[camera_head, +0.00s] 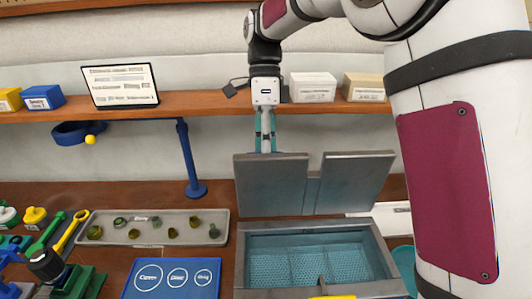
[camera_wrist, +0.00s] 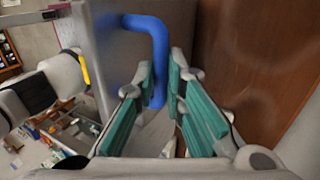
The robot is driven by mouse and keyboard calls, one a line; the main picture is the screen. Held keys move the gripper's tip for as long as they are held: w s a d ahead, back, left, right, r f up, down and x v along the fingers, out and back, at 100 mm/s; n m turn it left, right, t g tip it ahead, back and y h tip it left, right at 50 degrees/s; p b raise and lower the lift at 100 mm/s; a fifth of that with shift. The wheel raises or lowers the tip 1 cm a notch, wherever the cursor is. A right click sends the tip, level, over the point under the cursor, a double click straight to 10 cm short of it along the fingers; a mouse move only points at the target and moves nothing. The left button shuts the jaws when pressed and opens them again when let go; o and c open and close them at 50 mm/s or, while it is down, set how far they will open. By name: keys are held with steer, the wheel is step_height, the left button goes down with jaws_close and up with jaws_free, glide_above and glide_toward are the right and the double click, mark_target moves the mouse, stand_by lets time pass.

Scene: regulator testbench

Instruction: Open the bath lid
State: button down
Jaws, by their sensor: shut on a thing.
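The bath (camera_head: 240,270) is a grey open-topped box at the front right of the bench, with two teal mesh baskets inside. Its grey lid (camera_head: 270,190) stands up, roughly vertical, along the bath's back edge, with a notch in the middle. In the wrist view, the lid's blue bar handle (camera_wrist: 157,40) stands out from the grey lid plate and runs between the teal finger pads. My gripper (camera_head: 265,148) is at the lid's upper left edge and is shut on this handle. The wrist view also shows my gripper (camera_wrist: 163,95). The handle is hidden in the head view.
A grey tray (camera_head: 215,220) with several small parts and a blue mat (camera_head: 172,279) lie left of the bath. A blue post (camera_head: 187,160) stands behind the tray. A wooden shelf (camera_head: 205,104) with a sign and boxes runs close behind my gripper.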

steer(key=shift+w+d+f+g+b, duration=0.1)
steer(key=shift+w+f+g+b, duration=0.4)
steer(key=shift+w, duration=0.25)
steer(key=shift+w+f+g+b, duration=0.35)
steer(key=shift+w+b, duration=0.2)
steer(key=shift+w, duration=0.2)
steer(key=c, duration=1.7)
jaws_free()
steer(key=shift+o, duration=0.2)
steer(key=shift+r, duration=0.1)
steer(key=shift+s+r, duration=0.1)
steer(key=shift+r, duration=0.05)
